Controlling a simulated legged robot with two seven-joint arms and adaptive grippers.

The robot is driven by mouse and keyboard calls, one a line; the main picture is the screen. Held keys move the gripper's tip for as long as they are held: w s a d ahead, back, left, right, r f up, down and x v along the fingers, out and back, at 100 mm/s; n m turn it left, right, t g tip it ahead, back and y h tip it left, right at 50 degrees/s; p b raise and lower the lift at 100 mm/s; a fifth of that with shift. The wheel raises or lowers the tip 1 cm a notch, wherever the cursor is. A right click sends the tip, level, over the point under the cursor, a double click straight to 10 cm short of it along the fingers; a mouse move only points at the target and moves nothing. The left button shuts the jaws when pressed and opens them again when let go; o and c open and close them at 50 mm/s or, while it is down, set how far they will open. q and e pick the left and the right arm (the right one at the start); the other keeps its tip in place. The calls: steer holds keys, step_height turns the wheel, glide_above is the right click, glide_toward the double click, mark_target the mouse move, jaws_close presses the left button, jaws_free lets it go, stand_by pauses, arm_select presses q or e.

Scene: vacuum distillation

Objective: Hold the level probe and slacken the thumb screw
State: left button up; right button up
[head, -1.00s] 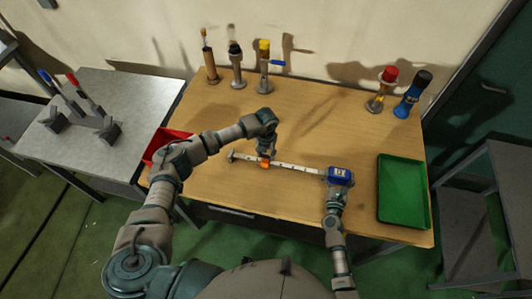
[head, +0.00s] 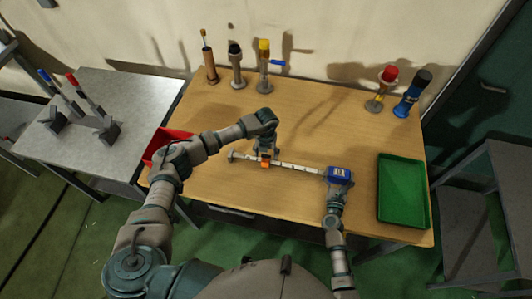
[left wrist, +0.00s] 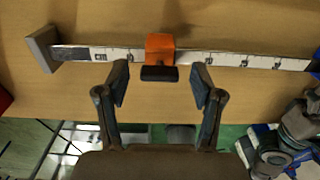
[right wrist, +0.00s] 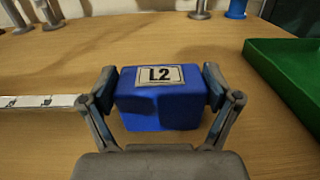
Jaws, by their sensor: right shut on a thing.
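The level probe lies flat along the table: a white marked rod (head: 294,167) with a blue head labelled L2 (head: 339,175) at its right end and a grey end plate (left wrist: 41,48) at its left. An orange slider (left wrist: 160,49) sits on the rod, with a black thumb screw (left wrist: 159,73) on its near side. My right gripper (right wrist: 160,92) is shut on the blue head, one finger on each side. My left gripper (left wrist: 160,80) is open, its fingertips on either side of the black thumb screw and apart from it.
A green tray (head: 404,222) stands right of the blue head. A red bin (head: 157,146) is at the table's left edge, partly behind my left arm. Several upright coloured-top devices, one blue (head: 412,94), stand along the back.

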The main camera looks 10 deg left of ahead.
steer(key=shift+f, duration=0.1)
arm_select(q)
step_height(320, 180, up, 12)
stand_by(0.5)
steer(key=shift+w+f, duration=0.1)
arm_select(e)
steer(key=o, duration=1.6)
steer(key=s, duration=1.1)
steer(key=shift+s, duration=0.4)
steer(key=shift+s, duration=0.1)
